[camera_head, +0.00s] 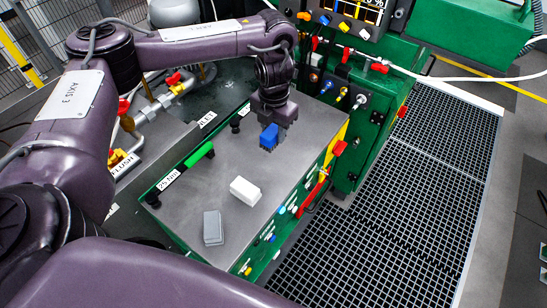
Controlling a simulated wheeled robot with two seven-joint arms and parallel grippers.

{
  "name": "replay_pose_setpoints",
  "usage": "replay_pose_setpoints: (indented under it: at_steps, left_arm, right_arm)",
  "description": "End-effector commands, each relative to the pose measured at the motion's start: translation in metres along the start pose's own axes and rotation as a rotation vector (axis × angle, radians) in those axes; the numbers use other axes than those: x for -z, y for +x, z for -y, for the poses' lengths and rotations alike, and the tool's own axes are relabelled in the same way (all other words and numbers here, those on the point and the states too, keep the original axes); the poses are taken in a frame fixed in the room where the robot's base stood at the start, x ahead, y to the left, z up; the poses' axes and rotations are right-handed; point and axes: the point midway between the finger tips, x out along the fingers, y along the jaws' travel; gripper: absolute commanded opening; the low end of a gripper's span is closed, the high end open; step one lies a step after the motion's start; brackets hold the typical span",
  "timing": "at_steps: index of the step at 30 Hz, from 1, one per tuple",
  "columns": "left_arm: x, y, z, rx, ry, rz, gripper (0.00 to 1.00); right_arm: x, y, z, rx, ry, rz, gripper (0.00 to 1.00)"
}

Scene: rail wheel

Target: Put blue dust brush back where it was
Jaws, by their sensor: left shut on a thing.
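The blue dust brush (269,137) shows as a small blue block at the far part of the grey metal top of the green cabinet. My left gripper (271,125) points down from above and is shut on it. The fingers hide part of the brush. I cannot tell whether its underside touches the top or hangs just above it. My right gripper is not in view.
A green control panel (368,105) with colored connectors rises behind. Dark floor grating (385,220) lies right.

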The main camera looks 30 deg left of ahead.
Motion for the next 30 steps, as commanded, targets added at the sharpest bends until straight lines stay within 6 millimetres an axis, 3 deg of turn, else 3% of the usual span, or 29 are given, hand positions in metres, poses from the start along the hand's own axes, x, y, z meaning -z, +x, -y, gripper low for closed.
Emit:
replay_pose_setpoints:
  at_steps: [1, 6, 18, 28, 29, 30]
  left_arm:
    - [0.002, 0.014, 0.000, -0.001, 0.001, -0.006, 0.14]
    - [0.001, 0.047, 0.001, -0.003, 0.002, -0.003, 0.11]
    - [0.001, 0.095, 0.001, -0.002, 0.002, -0.002, 0.11]
    - [0.001, 0.107, 0.001, -0.002, 0.003, 0.000, 0.11]
    - [0.001, 0.107, 0.001, -0.002, 0.003, -0.001, 0.36]
    - [0.001, 0.107, 0.001, -0.002, 0.003, -0.001, 0.41]
  right_arm:
    - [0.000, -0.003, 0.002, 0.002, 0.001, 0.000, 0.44]
    - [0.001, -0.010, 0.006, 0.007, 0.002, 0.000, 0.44]
    - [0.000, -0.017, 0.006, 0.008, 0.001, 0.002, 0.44]
    - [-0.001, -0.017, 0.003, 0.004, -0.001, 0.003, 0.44]
    - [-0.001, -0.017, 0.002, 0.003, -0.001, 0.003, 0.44]
    - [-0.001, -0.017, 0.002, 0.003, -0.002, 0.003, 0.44]
